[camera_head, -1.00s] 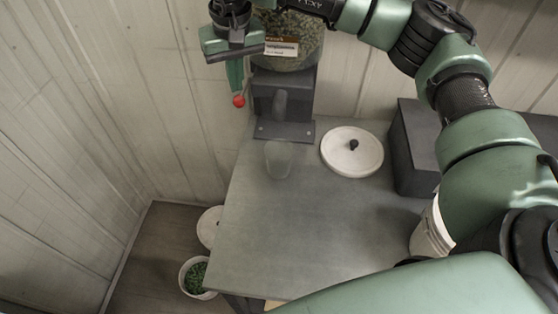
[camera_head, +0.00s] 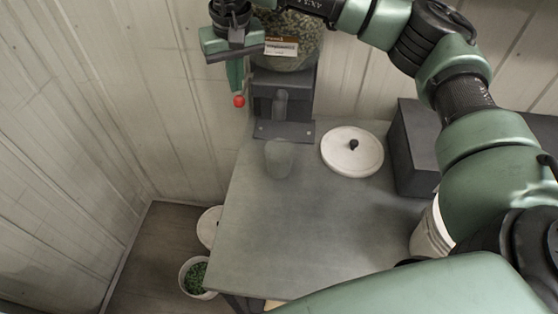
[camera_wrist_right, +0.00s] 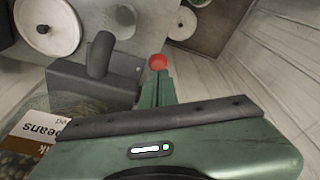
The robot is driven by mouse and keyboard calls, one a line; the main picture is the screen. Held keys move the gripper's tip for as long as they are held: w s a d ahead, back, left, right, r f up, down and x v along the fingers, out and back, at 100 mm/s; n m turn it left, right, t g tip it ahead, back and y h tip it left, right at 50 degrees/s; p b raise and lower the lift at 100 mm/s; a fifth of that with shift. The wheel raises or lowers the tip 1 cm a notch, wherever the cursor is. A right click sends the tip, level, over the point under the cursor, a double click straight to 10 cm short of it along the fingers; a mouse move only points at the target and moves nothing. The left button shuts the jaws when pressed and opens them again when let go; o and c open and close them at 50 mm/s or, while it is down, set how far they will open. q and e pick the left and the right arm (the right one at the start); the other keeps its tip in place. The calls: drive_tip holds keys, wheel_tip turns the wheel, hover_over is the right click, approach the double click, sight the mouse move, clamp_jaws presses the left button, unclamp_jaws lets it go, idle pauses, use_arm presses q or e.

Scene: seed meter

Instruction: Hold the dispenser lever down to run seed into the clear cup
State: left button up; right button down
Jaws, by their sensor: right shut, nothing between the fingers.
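The dispenser (camera_head: 283,95) stands at the back of the table, with a clear hopper (camera_head: 296,38) of seed above a dark body and spout. Its lever's red knob (camera_head: 239,101) sticks out to the left; it also shows in the right wrist view (camera_wrist_right: 158,62). My right gripper (camera_head: 237,90) is shut and empty, pointing down, with its fingertips at the knob. I cannot tell whether they touch it. Most of the lever is hidden. The clear cup (camera_head: 279,159) stands upright on the table in front of the spout; I see no clear seed in it. My left gripper is out of view.
A round white lid (camera_head: 352,163) with a dark knob lies right of the cup. A dark box (camera_head: 418,150) stands further right. A white bucket (camera_head: 431,232) is partly behind my arm. A tub of green stuff (camera_head: 195,278) stands on the floor. The table's front middle is clear.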

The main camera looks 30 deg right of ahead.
sight(238, 97)
drive_tip(key=shift+f+b, duration=1.85)
drive_tip(key=shift+f, duration=0.8)
drive_tip(key=shift+r, duration=0.1)
idle(2.9)
wheel_tip(238, 97, up, 9)
drive_tip(key=p, duration=0.6)
drive_tip(key=shift+r, duration=0.1)
idle(0.8)
